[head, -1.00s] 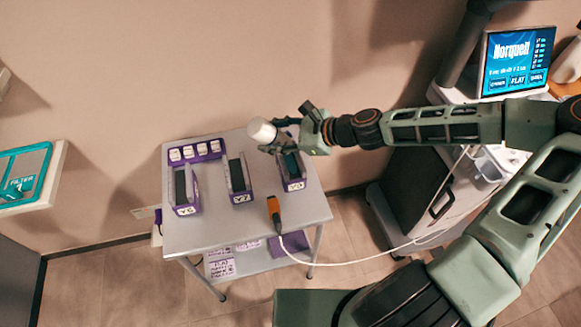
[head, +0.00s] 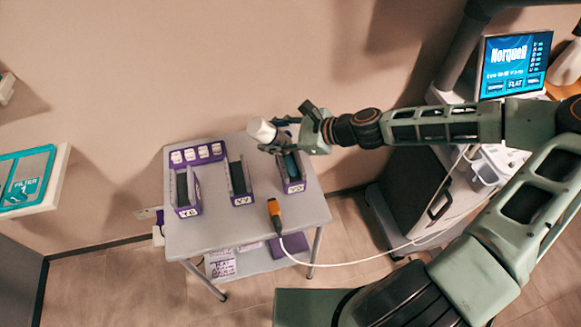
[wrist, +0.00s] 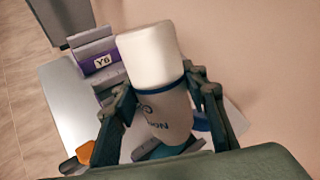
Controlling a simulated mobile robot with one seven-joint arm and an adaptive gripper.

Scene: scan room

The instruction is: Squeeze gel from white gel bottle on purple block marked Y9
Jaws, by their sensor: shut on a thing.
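The white gel bottle (head: 262,131) is tilted in my gripper (head: 283,139), its broad white end toward the upper left. In the wrist view the bottle (wrist: 152,57) shows a blue band and dark lettering, with my gripper's fingers (wrist: 165,103) closed on both sides of it. It is held above the right-hand purple block (head: 294,187), whose tag is too small to read surely. A teal strip shows in that block's dark channel, partly hidden by my gripper. The bottle's nozzle is hidden.
On the grey cart (head: 225,228) stand two more purple blocks, the left (head: 187,211) apparently Y6 and the middle (head: 242,200) apparently Y7. A purple rack (head: 197,152) with white pieces is behind. An orange-tipped probe (head: 275,213) trails a white cable rightward.

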